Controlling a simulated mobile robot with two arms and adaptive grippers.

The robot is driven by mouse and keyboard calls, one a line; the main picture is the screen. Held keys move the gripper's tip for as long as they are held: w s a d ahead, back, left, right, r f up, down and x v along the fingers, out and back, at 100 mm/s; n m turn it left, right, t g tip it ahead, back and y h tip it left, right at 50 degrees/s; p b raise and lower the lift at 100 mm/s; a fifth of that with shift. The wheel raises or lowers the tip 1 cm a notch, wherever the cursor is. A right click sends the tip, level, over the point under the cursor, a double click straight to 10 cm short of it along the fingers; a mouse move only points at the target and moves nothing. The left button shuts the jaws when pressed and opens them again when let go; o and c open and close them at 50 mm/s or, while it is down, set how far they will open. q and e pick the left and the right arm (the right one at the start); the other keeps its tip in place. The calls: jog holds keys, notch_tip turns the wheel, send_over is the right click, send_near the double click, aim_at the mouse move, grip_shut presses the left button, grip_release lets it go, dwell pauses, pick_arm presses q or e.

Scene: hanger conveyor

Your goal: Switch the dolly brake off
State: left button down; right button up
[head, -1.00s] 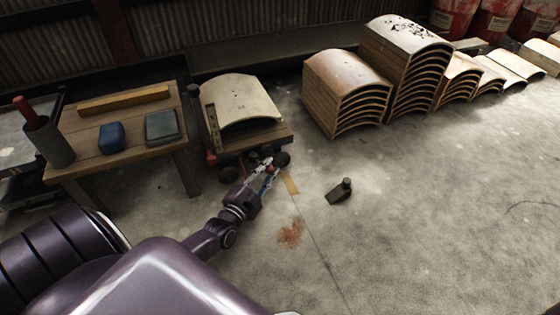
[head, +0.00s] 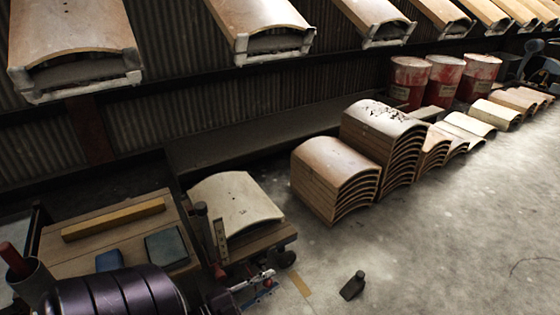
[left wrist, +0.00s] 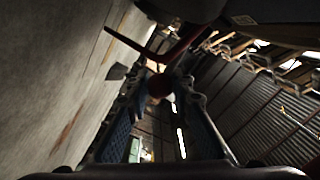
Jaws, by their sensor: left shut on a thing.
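The dolly (head: 268,240) stands on the floor at lower left in the head view, with a pale curved panel (head: 236,202) on its wooden deck. My left gripper (head: 264,279) is at the dolly's near side, low down by a dark wheel (head: 287,258). In the left wrist view a red bar with a round red knob (left wrist: 160,86), which looks like the brake lever, lies between the fingers. My left gripper (left wrist: 160,100) is shut on it. The exact contact is dark and partly hidden. My right gripper is not in view.
A wooden bench (head: 125,235) with a yellow bar and blocks is close left of the dolly. Stacked curved panels (head: 335,178) stand to the right. A dark wedge-like object (head: 352,286) lies on the floor. Open concrete is at right. Panels hang overhead at the back.

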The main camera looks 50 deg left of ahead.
pick_arm(q)
jog(key=shift+s+f+h, duration=0.1)
jog(key=shift+h, duration=0.2)
jog(key=c, duration=1.7)
grip_release()
jog(key=shift+o, duration=0.2)
jog(key=shift+d, duration=0.1)
